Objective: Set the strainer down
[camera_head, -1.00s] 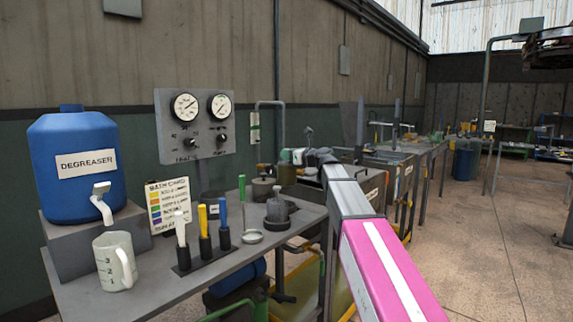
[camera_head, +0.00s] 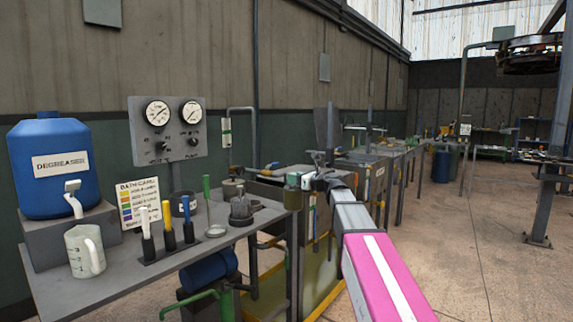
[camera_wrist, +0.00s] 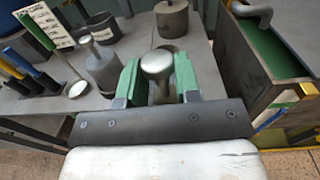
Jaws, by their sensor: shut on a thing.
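My gripper (camera_head: 304,181) is at the right end of the workbench, with its green fingers shut. In the wrist view, my gripper (camera_wrist: 158,80) has a rounded metal knob between its fingers. This seems to be the handle of the strainer (camera_wrist: 157,65).
In the wrist view, an open tank (camera_wrist: 262,70) stands to the right.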

